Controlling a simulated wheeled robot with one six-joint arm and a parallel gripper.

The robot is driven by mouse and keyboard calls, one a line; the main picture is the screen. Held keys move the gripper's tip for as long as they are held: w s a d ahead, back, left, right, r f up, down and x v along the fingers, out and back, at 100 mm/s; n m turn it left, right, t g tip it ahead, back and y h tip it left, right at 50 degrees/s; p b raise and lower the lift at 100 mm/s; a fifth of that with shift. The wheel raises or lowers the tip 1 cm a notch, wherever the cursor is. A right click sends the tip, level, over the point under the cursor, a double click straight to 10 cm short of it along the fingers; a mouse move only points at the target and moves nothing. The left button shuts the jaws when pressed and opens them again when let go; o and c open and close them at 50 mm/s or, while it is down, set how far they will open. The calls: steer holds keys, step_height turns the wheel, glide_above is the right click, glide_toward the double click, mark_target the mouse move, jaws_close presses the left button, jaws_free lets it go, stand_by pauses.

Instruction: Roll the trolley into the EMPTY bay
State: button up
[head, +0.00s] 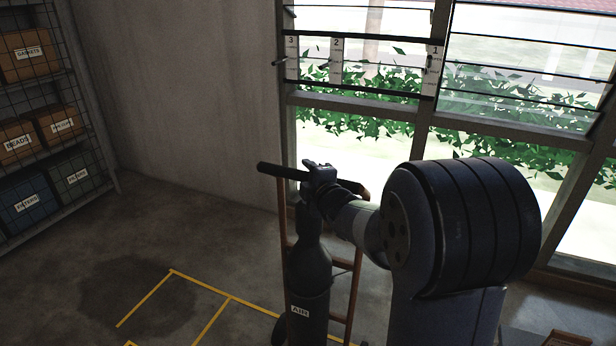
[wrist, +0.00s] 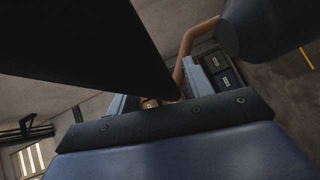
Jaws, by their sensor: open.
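The trolley (head: 354,290) has a brown tubular frame and stands upright below the window. A dark cylinder (head: 308,270) labelled AIR stands against it. My gripper (head: 318,176) is open at the height of the trolley's top, above the cylinder. In the wrist view a bent brown tube (wrist: 190,50) of the trolley runs close by, partly behind a large dark shape. Yellow floor lines mark bays (head: 228,299) left of the trolley. No EMPTY label is readable.
A mesh-fronted shelf (head: 60,125) with labelled boxes stands along the left wall. Louvred windows with levers tagged 3, 2 and 1 (head: 435,58) fill the back right. Bare floor lies between shelf and trolley, with a dark stain (head: 135,290) near the lines.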

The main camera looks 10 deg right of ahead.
jaws_close()
stand_by(0.6)
